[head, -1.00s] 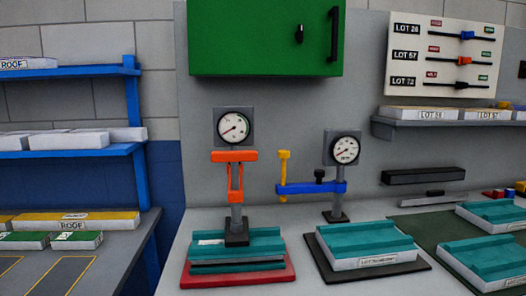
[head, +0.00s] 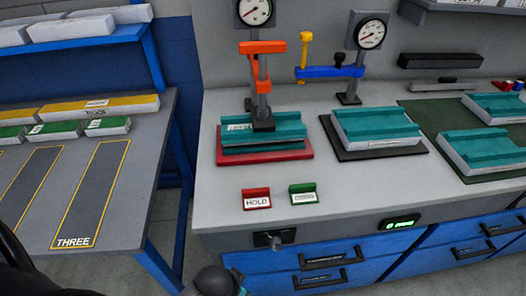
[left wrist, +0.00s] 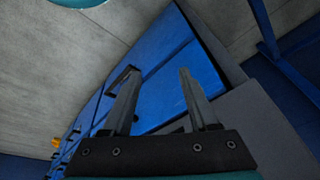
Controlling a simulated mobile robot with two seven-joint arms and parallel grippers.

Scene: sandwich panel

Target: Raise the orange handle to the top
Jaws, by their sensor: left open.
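The orange handle (head: 262,47) is a short crossbar with orange links below it, on a grey post under a round dial gauge (head: 255,11). The post ends in a dark block above a teal panel (head: 285,146) on a red base (head: 228,158). My left gripper (left wrist: 155,88) shows in the left wrist view with its two fingers apart and nothing between them. Blue drawer fronts lie beyond the fingers, and the handle is not in that view. In the head view a dark part of my arm shows at the bottom edge, well below the handle. My right gripper is not in view.
A second press with a blue arm (head: 318,72) and yellow lever (head: 305,48) stands to the right. Red HOLD (head: 256,198) and green (head: 303,194) signs sit near the bench's front edge. Blue drawers (head: 325,262) are below. A grey table (head: 145,190) stands left.

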